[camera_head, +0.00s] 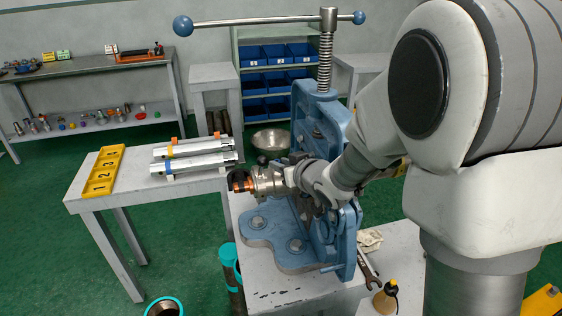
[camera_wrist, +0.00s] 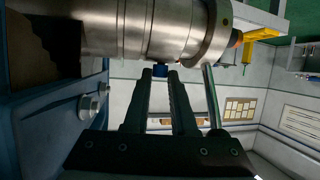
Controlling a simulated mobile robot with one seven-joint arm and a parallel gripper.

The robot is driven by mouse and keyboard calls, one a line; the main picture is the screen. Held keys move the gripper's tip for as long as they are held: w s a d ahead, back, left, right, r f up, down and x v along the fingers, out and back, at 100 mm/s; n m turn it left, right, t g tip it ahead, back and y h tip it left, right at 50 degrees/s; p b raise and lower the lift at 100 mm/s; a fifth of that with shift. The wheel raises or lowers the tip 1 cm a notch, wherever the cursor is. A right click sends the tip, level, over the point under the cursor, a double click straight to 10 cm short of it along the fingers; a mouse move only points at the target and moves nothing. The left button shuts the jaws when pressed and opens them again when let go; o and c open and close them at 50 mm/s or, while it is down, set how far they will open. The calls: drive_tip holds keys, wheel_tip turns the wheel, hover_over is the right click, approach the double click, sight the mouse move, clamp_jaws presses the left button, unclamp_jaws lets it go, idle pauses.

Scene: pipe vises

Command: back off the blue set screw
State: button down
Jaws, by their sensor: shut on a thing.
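The blue set screw (camera_wrist: 160,69) sits on the near side of a steel cylindrical fitting (camera_wrist: 150,28) in the wrist view. My gripper (camera_wrist: 161,74) is shut on the screw, with its two narrow fingertips on either side of it. Only a small blue part of the screw shows between the tips. In the head view the steel fitting (camera_head: 266,181), with a copper-coloured end, is held level in the blue pipe vise (camera_head: 319,128). My wrist reaches it from the right; the fingertips and the screw cannot be made out there.
The vise stands on a grey bench (camera_head: 262,281) with a wrench (camera_head: 368,270) and an amber bottle (camera_head: 385,298) at the right. A left table holds a yellow numbered tray (camera_head: 103,171) and steel bars (camera_head: 194,163). A steel bowl (camera_head: 271,140) stands behind the fitting.

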drive_tip(key=shift+d+n+y, duration=0.1)
drive_tip(key=shift+n+y, duration=0.3)
drive_tip(key=c, duration=0.7)
unclamp_jaws()
drive_tip(key=shift+c, duration=0.2)
drive_tip(key=shift+g, duration=0.3)
